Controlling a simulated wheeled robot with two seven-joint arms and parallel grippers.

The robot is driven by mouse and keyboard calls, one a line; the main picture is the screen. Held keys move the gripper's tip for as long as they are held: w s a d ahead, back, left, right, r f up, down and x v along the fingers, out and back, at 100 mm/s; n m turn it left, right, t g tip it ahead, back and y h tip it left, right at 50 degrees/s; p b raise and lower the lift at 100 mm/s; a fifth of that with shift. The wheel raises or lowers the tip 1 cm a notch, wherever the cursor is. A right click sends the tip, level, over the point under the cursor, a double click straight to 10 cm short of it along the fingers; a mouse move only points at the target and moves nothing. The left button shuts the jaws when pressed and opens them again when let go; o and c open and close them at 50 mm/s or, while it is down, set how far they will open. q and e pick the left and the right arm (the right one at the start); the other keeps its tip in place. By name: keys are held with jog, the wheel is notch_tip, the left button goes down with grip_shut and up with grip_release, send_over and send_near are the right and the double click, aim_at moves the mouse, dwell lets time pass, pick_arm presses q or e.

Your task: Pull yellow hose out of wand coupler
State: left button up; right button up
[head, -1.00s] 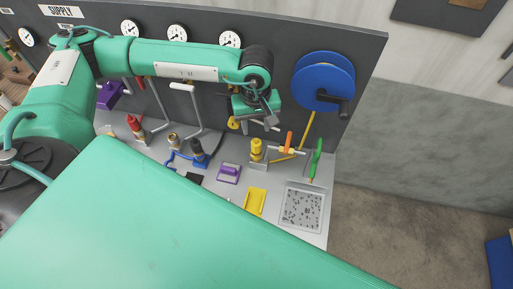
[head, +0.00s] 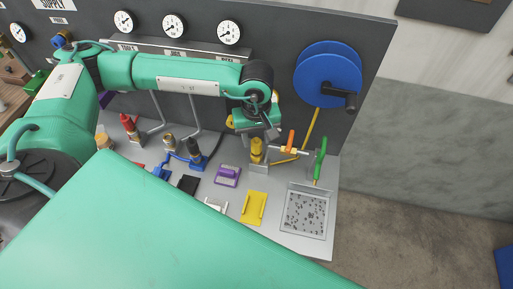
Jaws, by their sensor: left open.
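The yellow hose (head: 310,130) hangs from the blue reel and bends left near the bench. Its lower run (head: 284,160) leads towards the yellow coupler fitting (head: 257,151), which stands upright on a grey block. A wand coupler (head: 291,149) with an orange lever sits just right of it, and a green-handled piece (head: 319,164) stands further right. Whether the hose end is seated in the coupler is too small to tell. My left gripper (head: 270,134) is open, above and close to the yellow fitting, its fingers small and partly hidden by the wrist. My right gripper is not in view.
The blue reel (head: 328,74) with a black crank is on the grey panel. A purple block (head: 228,175), a yellow tray (head: 254,207) and a speckled tray (head: 306,214) lie on the bench. Red (head: 131,127) and blue (head: 196,155) fittings stand left. My green body covers the foreground.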

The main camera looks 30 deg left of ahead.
pick_arm(q)
grip_shut()
jog(key=shift+r, duration=0.65)
jog(key=shift+r+p, duration=0.6)
jog(key=shift+r, duration=1.75)
